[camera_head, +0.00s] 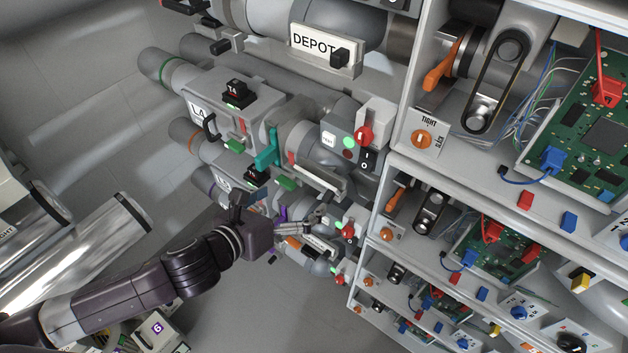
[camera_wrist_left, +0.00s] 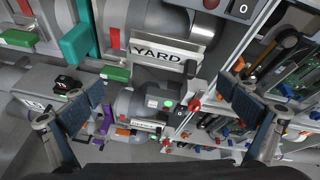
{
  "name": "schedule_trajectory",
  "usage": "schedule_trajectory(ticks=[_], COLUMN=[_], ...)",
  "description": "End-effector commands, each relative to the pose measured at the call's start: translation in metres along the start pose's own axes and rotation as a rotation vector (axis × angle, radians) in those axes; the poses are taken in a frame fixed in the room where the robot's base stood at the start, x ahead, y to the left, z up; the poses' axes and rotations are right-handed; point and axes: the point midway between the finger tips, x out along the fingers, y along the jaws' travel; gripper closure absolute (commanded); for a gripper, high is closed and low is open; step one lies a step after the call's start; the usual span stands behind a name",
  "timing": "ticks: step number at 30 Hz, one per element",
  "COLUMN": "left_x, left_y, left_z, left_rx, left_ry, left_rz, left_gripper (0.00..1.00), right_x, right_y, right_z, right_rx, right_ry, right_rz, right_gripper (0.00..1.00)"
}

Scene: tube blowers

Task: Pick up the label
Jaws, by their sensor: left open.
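Several white label plates sit in holders on the grey tube blowers. The DEPOT label (camera_head: 313,41) is on the top blower in the head view. A label reading YARD (camera_wrist_left: 166,50) is in the upper middle of the left wrist view. A smaller label (camera_wrist_left: 146,123) sits lower in that view, its text too small to read; it seems to be the plate (camera_head: 319,243) beside my gripper in the head view. My left gripper (camera_head: 296,228) is open and empty in front of the lower blowers. Its spread fingers (camera_wrist_left: 162,90) frame the lower blower. My right gripper is out of view.
A teal lever (camera_head: 268,152) and red knobs (camera_head: 363,135) stick out from the blowers. White shelves (camera_head: 440,171) with belts and circuit boards (camera_head: 598,135) stand at the right. Shiny cylinders (camera_head: 90,240) are at the left. Bare grey floor lies below the blowers.

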Motion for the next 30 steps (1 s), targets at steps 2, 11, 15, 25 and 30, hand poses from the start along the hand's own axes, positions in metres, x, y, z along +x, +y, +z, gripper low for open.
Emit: schedule_trajectory(ticks=[2, 11, 15, 25, 30], left_x=[-0.004, 0.005, 0.019, 0.059, 0.07], left_y=[-0.001, -0.006, -0.008, -0.011, -0.012], left_z=[0.004, 0.007, 0.008, 0.011, 0.009], left_rx=[0.123, 0.276, 0.274, 0.27, 0.272], left_ry=[-0.004, -0.01, -0.011, -0.01, -0.01], left_rz=[-0.021, -0.05, -0.05, -0.048, -0.05], left_gripper=[0.0, 0.0, 0.0, 0.0, 0.0], right_x=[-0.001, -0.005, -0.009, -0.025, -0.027], right_y=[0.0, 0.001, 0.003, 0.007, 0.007], right_z=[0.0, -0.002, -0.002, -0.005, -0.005], right_rx=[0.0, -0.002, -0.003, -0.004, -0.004], right_ry=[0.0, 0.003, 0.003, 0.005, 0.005], right_rz=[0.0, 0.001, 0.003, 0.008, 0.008], right_gripper=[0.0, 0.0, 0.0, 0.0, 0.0])
